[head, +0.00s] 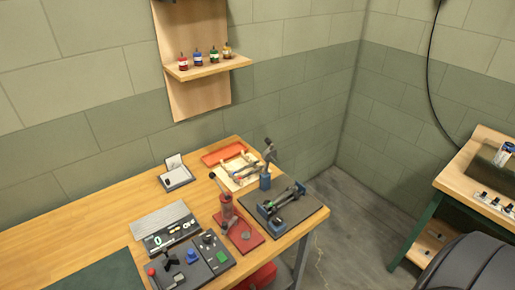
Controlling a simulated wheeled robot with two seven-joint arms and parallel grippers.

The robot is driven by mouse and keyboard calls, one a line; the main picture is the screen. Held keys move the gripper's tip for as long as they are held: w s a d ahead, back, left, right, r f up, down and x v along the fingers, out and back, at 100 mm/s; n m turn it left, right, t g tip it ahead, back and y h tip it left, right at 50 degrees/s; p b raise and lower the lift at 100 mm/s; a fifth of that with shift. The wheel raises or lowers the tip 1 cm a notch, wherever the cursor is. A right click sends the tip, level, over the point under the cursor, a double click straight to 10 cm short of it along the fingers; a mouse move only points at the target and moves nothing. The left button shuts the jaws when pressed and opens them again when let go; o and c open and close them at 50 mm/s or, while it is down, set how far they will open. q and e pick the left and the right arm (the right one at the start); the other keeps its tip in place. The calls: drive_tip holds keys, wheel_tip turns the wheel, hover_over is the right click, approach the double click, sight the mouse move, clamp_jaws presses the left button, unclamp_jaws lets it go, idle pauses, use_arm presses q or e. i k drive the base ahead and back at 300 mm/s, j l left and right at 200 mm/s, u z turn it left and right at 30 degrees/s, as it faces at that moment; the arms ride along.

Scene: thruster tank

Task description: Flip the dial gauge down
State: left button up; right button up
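A small jointed arm on a blue block (265,182) stands at the back edge of a dark plate (308,209) near the right end of the wooden bench. Its upper part (268,153) is raised and tilted; it may be the dial gauge, but it is too small to tell. No dial face can be made out. A dark shaft (283,199) lies across blue supports on the same plate. Neither of my grippers is in view.
A red upright tool (226,205) on a red plate (250,244) stands left of the dark plate. A control box (190,265), a display unit (168,232) and an orange tray (222,151) share the wooden bench (110,219). A second bench (470,188) stands right.

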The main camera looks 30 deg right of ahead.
sight(269, 153)
drive_tip(key=l+u, duration=0.25)
drive_tip(key=l, duration=0.3)
drive_tip(key=l+u, duration=0.2)
drive_tip(key=l, duration=0.3)
drive_tip(key=l+u, duration=0.25)
drive_tip(key=l, duration=0.3)
drive_tip(key=k+l+u, duration=0.25)
drive_tip(key=l, duration=0.25)
drive_tip(key=l+u, duration=0.25)
drive_tip(key=l, duration=0.25)
drive_tip(key=l+u, duration=0.25)
drive_tip(key=l, duration=0.25)
drive_tip(key=l+u, duration=0.25)
drive_tip(key=l, duration=0.25)
drive_tip(key=l+u, duration=0.2)
drive_tip(key=l, duration=0.3)
drive_tip(key=l+u, duration=0.25)
drive_tip(key=l, duration=0.25)
drive_tip(key=k+l+u, duration=0.25)
drive_tip(key=l, duration=0.2)
drive_tip(key=l+u, duration=0.25)
drive_tip(key=l, duration=0.25)
drive_tip(key=k, duration=0.05)
